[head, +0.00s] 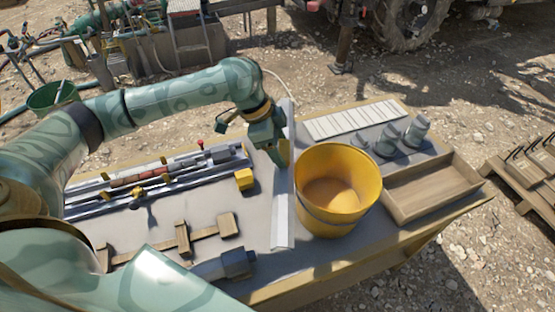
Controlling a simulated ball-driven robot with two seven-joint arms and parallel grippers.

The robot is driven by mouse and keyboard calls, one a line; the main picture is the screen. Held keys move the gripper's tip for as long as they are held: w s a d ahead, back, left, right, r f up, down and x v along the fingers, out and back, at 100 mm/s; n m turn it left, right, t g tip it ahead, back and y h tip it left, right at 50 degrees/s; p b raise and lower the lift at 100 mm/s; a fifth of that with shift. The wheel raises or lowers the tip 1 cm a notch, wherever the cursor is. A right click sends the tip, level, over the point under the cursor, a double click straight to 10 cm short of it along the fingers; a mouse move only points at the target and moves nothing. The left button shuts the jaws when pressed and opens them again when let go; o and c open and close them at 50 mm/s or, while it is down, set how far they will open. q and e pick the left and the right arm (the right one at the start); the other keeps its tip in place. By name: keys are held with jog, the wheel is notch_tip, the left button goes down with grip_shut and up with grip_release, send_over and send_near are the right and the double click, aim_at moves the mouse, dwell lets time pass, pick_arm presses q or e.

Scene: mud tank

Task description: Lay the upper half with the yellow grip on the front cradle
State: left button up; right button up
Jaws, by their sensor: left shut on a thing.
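The upper half (283,215) is a long pale grey strip that lies lengthwise away from me, left of the bucket. My left gripper (280,158) is shut on it around its middle. The yellow grip is not clearly visible and seems hidden by the fingers. The front cradle (205,234) appears to be the wooden rail with several upright blocks, on the near left of the table. It holds nothing that I can see. The strip is to the right of the cradle and turned across it.
A yellow bucket (340,185) stands close right of the strip. Behind the cradle is a rack of long metal bars (130,190) with a yellow block (244,180). A wooden tray (432,186) and grey cups (417,130) are at right.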

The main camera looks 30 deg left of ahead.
pick_arm(q)
notch_tip(320, 180, up, 7)
jog(key=shift+r+p, duration=0.2)
jog(key=shift+p, duration=0.6)
jog(key=shift+f, duration=0.1)
